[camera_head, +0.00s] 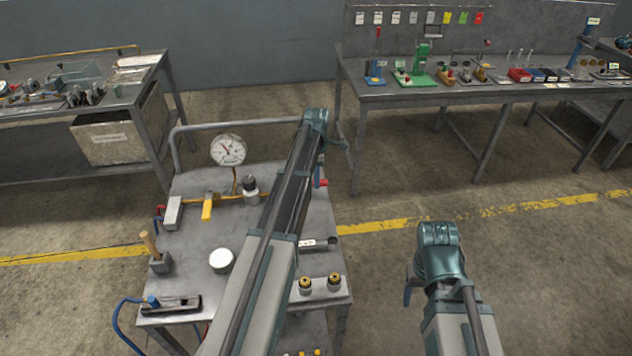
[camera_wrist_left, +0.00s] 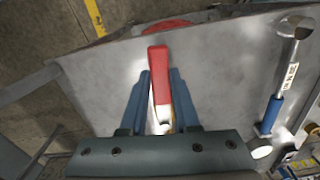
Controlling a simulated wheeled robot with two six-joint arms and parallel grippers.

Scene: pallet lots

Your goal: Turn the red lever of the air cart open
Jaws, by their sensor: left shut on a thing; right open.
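The air cart (camera_head: 190,250) stands in front of me, its grey top partly covered by my left arm. The red lever (camera_wrist_left: 158,75) is between the two blue fingers of my left gripper (camera_wrist_left: 160,88) in the left wrist view. The fingers are shut on the lever, which runs up the picture from a pale base. In the head view only a bit of red (camera_head: 322,183) shows beside the left gripper (camera_head: 318,172) at the cart's right edge. My right gripper (camera_head: 409,290) is open and empty over the floor, right of the cart.
A pressure gauge (camera_head: 228,150), a yellow handle (camera_head: 208,206) and a white round cap (camera_head: 221,260) are on the cart top. A hammer (camera_wrist_left: 280,90) lies right of the lever. A workbench (camera_head: 450,94) stands behind; floor right of the cart is clear.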

